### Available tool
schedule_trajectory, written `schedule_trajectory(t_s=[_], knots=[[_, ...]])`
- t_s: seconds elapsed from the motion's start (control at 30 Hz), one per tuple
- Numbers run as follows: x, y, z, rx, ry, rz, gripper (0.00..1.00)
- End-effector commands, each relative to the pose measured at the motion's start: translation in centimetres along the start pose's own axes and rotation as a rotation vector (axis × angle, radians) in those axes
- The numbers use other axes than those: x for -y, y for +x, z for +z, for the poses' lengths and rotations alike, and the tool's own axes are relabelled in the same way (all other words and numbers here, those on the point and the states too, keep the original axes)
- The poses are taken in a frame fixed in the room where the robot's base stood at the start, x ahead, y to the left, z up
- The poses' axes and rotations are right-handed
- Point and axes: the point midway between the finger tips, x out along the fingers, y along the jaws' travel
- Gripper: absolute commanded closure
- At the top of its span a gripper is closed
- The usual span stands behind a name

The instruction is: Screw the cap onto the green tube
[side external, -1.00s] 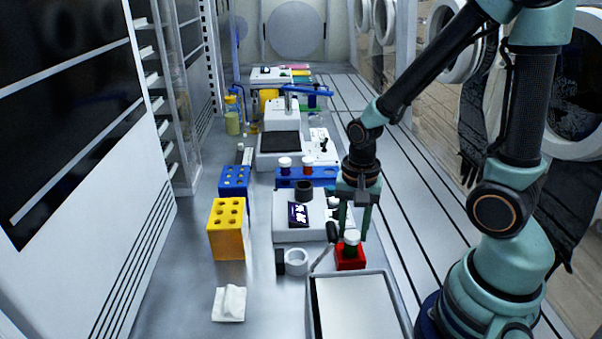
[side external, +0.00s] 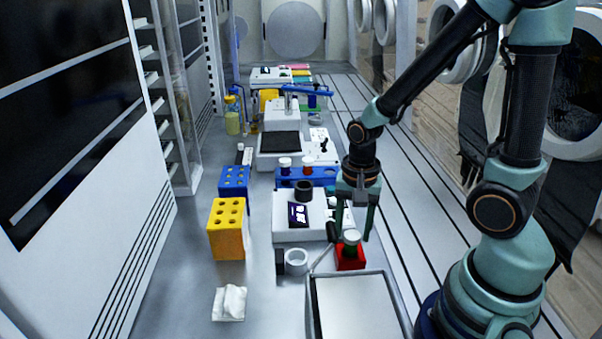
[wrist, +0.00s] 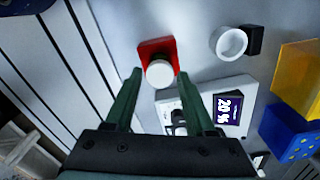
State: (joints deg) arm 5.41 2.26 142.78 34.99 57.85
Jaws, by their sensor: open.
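The green tube (side external: 349,251) stands upright in a small red holder (side external: 353,264) on the bench, right of centre. A white cap (side external: 351,236) sits on its top; I cannot tell how tightly it is seated. My gripper (side external: 354,234) points down over the tube, with its green fingers apart on either side and nothing held. In the wrist view, the round white cap (wrist: 159,73) lies between the open fingertips, with the red holder (wrist: 152,48) beyond it.
A white device with a lit display (side external: 299,213) stands just behind and left of the holder. Yellow (side external: 227,242) and blue (side external: 233,180) racks stand farther left.

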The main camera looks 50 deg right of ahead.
Motion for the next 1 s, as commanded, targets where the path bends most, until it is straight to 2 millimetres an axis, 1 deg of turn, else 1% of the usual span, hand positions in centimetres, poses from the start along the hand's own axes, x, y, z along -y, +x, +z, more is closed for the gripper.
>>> schedule_trajectory(t_s=[1.0], knots=[[0.00,0.01,0.08,0.000,-1.316,0.000,0.45]])
